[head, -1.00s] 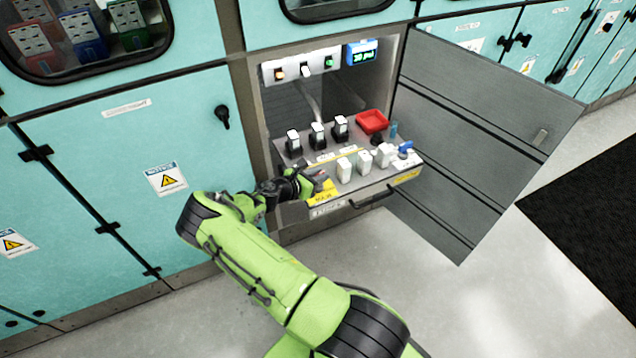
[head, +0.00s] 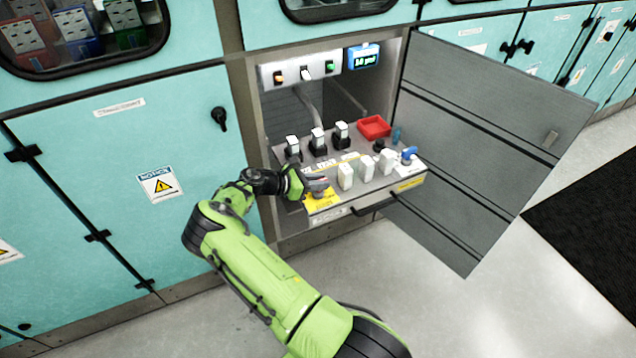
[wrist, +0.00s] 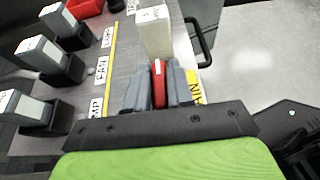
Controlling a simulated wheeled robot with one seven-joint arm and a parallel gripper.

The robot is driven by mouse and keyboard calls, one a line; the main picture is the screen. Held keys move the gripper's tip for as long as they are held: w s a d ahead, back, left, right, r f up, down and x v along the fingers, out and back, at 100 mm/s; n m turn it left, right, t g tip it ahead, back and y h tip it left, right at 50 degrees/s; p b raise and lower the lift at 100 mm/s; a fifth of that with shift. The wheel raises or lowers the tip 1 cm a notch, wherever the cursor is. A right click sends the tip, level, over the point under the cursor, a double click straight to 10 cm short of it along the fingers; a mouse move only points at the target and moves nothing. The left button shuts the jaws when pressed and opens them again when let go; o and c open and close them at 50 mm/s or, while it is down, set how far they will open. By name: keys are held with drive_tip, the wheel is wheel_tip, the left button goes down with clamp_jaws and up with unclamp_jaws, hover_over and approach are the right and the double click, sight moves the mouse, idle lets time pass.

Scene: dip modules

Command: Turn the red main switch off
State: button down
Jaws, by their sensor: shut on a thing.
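The red main switch (wrist: 158,82) shows in the wrist view as a narrow red handle between the two grey fingers of my gripper (wrist: 160,88). The fingers are shut on it, one on each side. In the head view my gripper (head: 315,185) is at the left front corner of the pulled-out drawer panel (head: 352,157), over the yellow label (head: 322,201). There the gripper hides most of the switch. In the wrist view part of the yellow label (wrist: 195,86) shows right of the fingers.
White modules (head: 345,175) stand in a row just right of my gripper. Black-based modules (head: 292,147) stand behind. A red tray (head: 375,126) and a blue-topped knob (head: 408,152) are farther right. The cabinet door (head: 485,140) hangs open at right. The floor in front is clear.

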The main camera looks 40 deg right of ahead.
drive_tip(key=c, duration=1.1)
unclamp_jaws()
drive_tip(key=p+v, duration=0.2)
drive_tip(key=v, duration=1.3)
drive_tip(key=shift+w+a+r+p, duration=0.1)
drive_tip(key=shift+a+p, duration=0.25)
drive_tip(key=shift+p, duration=0.05)
